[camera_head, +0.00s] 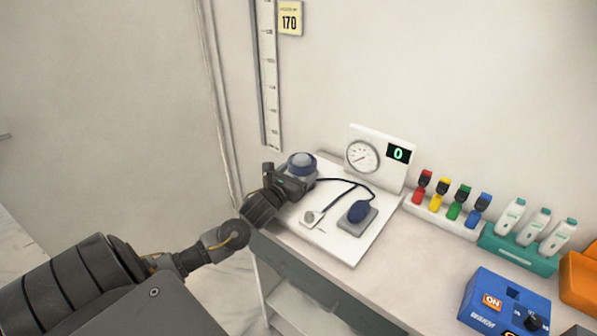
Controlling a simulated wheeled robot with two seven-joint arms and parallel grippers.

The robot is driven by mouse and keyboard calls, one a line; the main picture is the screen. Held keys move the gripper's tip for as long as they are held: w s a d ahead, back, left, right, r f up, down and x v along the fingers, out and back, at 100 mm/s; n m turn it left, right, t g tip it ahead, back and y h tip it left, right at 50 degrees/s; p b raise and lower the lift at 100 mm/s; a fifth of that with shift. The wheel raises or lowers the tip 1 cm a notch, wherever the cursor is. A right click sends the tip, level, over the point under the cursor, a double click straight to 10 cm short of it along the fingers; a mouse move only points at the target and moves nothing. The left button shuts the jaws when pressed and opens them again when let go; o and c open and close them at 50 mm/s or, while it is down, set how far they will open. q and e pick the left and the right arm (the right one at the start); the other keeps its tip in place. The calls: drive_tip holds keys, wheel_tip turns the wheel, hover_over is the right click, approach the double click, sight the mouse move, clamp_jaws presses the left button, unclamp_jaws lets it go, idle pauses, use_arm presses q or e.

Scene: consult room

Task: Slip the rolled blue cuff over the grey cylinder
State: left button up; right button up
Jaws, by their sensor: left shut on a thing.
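The rolled blue cuff (303,172) is at the back left of the white board, at my left gripper. The rounded top of the grey cylinder (302,158) shows at the same spot, with the blue of the cuff around it. My left gripper (290,184) reaches in from the left and is shut on the cuff's near left side. The gripper hides the lower part of the cylinder, so I cannot tell how far down the cuff sits. My right gripper is out of view.
A white board (345,243) carries a dark hose, a blue bulb (359,211) and a small metal piece (310,217). Behind stands a gauge panel (379,158) reading 0. To the right are coloured otoscope-like items, a green rack (518,250) and a blue box (504,302).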

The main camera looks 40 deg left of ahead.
use_arm(q)
drive_tip(key=o, duration=1.1)
drive_tip(key=shift+s, duration=0.1)
drive_tip(key=s, duration=0.3)
drive_tip(key=s+d+b, duration=0.1)
drive_tip(key=s, duration=0.2)
drive_tip(key=s+b, duration=0.1)
drive_tip(key=s, duration=0.2)
drive_tip(key=shift+s+d+f, duration=0.1)
drive_tip(key=shift+s+d, duration=0.1)
drive_tip(key=shift+s, duration=0.55)
